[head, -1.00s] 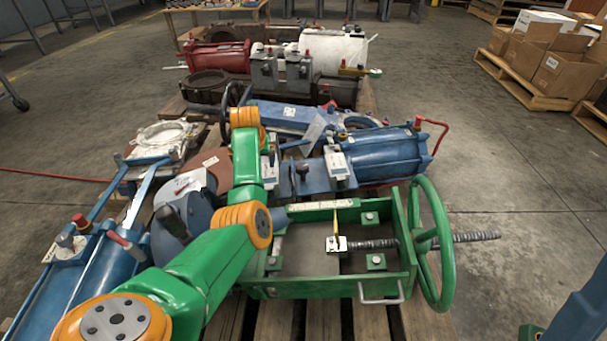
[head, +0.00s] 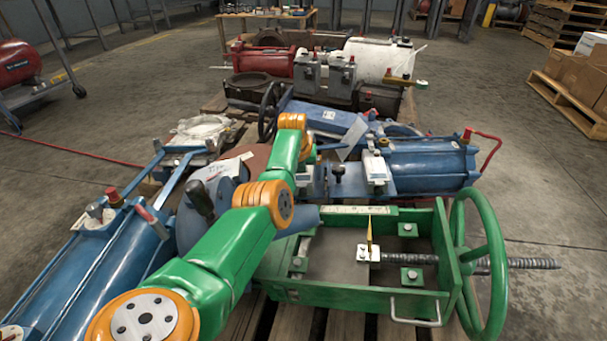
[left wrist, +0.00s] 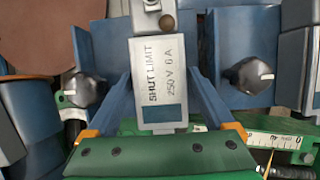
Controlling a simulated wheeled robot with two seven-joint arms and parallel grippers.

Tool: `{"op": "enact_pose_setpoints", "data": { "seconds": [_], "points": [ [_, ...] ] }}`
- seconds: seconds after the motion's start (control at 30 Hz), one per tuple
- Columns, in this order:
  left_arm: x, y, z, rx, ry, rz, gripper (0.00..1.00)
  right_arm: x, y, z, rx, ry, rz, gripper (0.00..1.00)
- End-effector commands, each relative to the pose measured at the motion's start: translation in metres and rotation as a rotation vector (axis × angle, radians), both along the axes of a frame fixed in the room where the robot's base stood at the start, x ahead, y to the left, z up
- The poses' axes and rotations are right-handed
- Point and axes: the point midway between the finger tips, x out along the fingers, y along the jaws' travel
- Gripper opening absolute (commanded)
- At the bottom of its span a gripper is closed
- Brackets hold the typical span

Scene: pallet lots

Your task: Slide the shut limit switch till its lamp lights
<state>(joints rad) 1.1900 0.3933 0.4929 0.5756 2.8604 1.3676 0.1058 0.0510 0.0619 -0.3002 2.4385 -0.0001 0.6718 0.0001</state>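The shut limit switch (left wrist: 158,75), a pale grey box marked "SHUT LIMIT 250 V", fills the middle of the left wrist view. A small brownish dome (left wrist: 167,22) above its label looks like the lamp and is not glowing. My left gripper (left wrist: 161,82) has one blue finger on each side of the box, spread apart. I cannot tell if the fingers touch it. In the head view the switch (head: 305,180) is partly hidden behind my left arm, and the fingertips cannot be made out. My right gripper is out of view.
Black knobs (left wrist: 88,90) flank the switch. A similar box (head: 376,168) sits to its right. In front is a green frame (head: 365,297) with a scale, yellow pointer (head: 369,235), screw and handwheel (head: 478,265). Blue cylinders (head: 430,163) crowd the pallet.

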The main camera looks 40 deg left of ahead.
Motion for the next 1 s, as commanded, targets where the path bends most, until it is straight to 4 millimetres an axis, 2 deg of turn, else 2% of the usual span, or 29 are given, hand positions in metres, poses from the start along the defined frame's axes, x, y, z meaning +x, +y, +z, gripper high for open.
{"op": "enact_pose_setpoints", "data": {
  "seconds": [0.03, 0.3, 0.87, 0.9, 0.97, 1.0],
  "points": [
    [0.0001, -0.0001, 0.0, 0.0, 0.0, 0.0, 0.7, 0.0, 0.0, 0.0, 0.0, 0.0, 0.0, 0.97],
    [0.0, 0.0, 0.0, 0.0, 0.0, 0.0, 0.0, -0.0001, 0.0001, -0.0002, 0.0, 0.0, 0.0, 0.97],
    [0.0059, -0.0069, 0.001, 0.0, -0.002, -0.002, 0.0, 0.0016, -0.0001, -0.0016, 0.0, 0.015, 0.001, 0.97],
    [0.0059, -0.0069, 0.0009, -0.001, -0.002, -0.002, 0.77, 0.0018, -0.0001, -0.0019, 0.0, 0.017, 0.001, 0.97],
    [0.0059, -0.0068, 0.0009, 0.0, -0.002, -0.002, 0.94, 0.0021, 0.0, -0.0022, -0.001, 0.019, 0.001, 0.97],
    [0.0057, -0.0068, 0.0009, 0.0, -0.002, -0.002, 0.97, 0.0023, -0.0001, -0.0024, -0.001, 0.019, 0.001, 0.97]
  ]
}}
